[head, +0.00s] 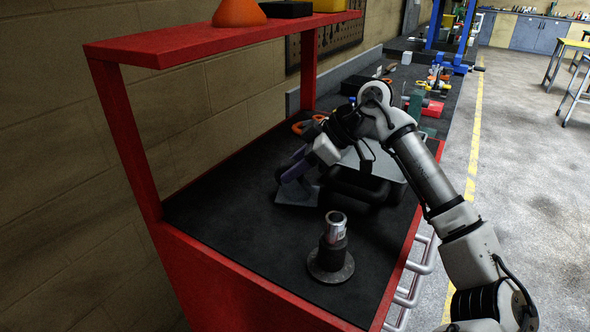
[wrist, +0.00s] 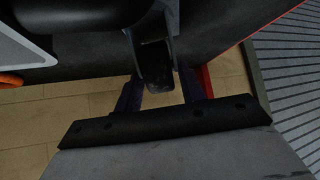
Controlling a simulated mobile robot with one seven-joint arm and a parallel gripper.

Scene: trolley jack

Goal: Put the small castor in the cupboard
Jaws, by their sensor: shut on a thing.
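My gripper (head: 291,174), with purple fingers, is low over the left part of the black bench top. In the wrist view its two fingers (wrist: 160,92) are shut on a dark part, which I take to be the small castor (wrist: 153,65). The castor's outline blends with the dark surface behind it, and its far side is hidden. In the head view it is hard to tell apart from the gripper. Blue-grey cupboard fronts (head: 535,34) stand far off at the back right; whether these are the task's cupboard I cannot tell.
A dark cylindrical piece with a shiny top (head: 334,240) stands upright on the bench top (head: 225,215). A black case (head: 365,185) lies right of my gripper. A red shelf (head: 200,42) overhangs the left side. Tools clutter the back; the front left surface is clear.

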